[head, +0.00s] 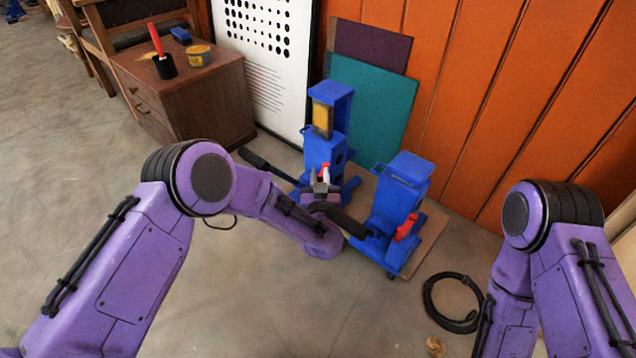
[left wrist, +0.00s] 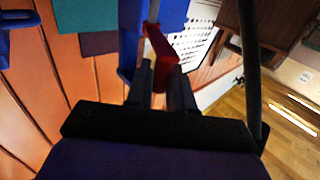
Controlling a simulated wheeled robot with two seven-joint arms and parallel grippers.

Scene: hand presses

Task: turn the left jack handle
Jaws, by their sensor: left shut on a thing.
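In the left wrist view the red handle (left wrist: 159,46) shows between the two dark fingers (left wrist: 160,85), in front of the blue press. The jaws hide part of the handle. My right arm shows at the right, but its gripper is out of view.
A second blue press (head: 398,195) with its own red handle (head: 407,227) stands close on the right. Black levers (head: 266,164) stick out low from the presses. A coiled black cable (head: 453,303) lies on the floor. A wooden cabinet (head: 205,100) stands at the back left.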

